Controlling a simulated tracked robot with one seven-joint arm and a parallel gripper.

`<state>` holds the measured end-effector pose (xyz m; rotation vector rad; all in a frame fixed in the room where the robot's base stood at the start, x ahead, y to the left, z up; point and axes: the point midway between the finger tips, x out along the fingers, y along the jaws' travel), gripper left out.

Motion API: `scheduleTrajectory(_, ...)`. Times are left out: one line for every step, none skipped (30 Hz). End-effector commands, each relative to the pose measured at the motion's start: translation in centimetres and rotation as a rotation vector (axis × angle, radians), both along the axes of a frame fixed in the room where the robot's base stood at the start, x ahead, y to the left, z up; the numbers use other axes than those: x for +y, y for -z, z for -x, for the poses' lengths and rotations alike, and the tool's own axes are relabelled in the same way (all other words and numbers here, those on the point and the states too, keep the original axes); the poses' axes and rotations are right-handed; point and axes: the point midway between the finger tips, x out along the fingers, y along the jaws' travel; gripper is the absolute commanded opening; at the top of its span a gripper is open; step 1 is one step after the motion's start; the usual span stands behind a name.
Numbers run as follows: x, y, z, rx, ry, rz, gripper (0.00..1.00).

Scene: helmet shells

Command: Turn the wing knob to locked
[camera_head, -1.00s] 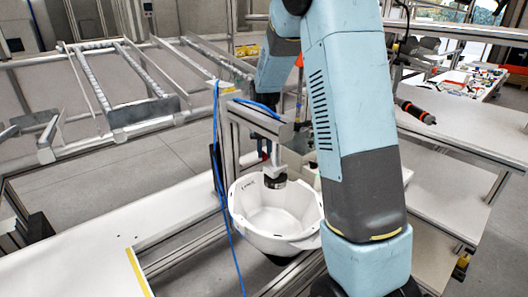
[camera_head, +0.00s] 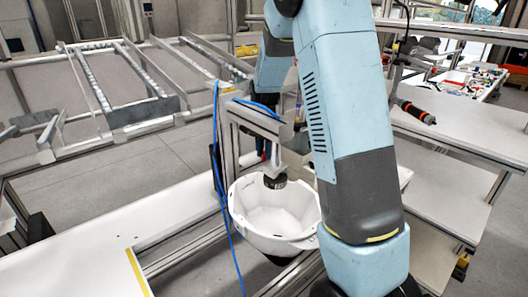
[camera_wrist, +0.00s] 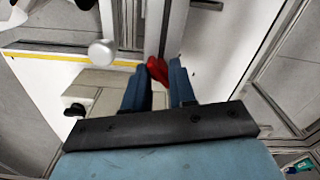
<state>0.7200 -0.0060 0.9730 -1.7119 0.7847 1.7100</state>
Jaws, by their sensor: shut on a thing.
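A red wing knob (camera_wrist: 156,69) shows in the wrist view between the blue fingertips of my gripper (camera_wrist: 160,80). The fingers are shut on it, with its upper end standing out beyond them. It is in front of a grey metal upright. Its exact turn angle is hard to read. In the head view my gripper is mostly hidden behind the metal frame and my arm. A white helmet shell (camera_head: 275,222) sits open side up below the frame, with a dark round pad (camera_head: 275,181) hanging over it.
A metal frame (camera_head: 262,122) with a blue cable (camera_head: 217,170) stands close to my gripper. The wrist view shows a pale round knob (camera_wrist: 102,52) and a black knob (camera_wrist: 75,109) nearby. White tabletops (camera_head: 80,255) lie to the left and right.

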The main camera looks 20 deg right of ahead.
Motion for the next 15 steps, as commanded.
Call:
scheduleTrajectory(-0.05, -0.05, -0.03, -0.001, 0.006, 0.000, 0.00)
scheduleTrajectory(-0.04, -0.05, -0.03, -0.001, 0.007, -0.001, 0.00)
scheduleTrajectory(-0.04, -0.04, -0.02, -0.001, 0.007, -0.001, 0.00)
scheduleTrajectory(-0.03, -0.04, -0.01, -0.001, 0.008, -0.001, 0.00)
scheduleTrajectory(-0.03, -0.03, -0.01, -0.001, 0.008, -0.001, 0.00)
scheduleTrajectory(-0.02, -0.03, -0.01, -0.001, 0.007, -0.001, 0.00)
scheduleTrajectory(-0.01, -0.02, 0.00, -0.001, 0.007, -0.001, 0.00)
scheduleTrajectory(-0.01, -0.02, 0.01, 0.001, 0.007, -0.001, 0.00)
scheduleTrajectory(0.00, -0.01, 0.01, 0.001, 0.007, -0.001, 0.00)
scheduleTrajectory(0.00, -0.01, 0.01, 0.001, 0.007, -0.001, 0.00)
scheduleTrajectory(0.01, -0.01, 0.02, 0.001, 0.006, -0.001, 0.00)
scheduleTrajectory(0.02, 0.00, 0.03, 0.001, 0.006, -0.001, 0.28)
scheduleTrajectory(0.03, 0.00, 0.03, 0.001, 0.006, -0.001, 0.31)
scheduleTrajectory(0.03, 0.01, 0.03, 0.001, 0.006, -0.001, 0.34)
scheduleTrajectory(0.04, 0.01, 0.03, 0.001, 0.005, -0.001, 0.38)
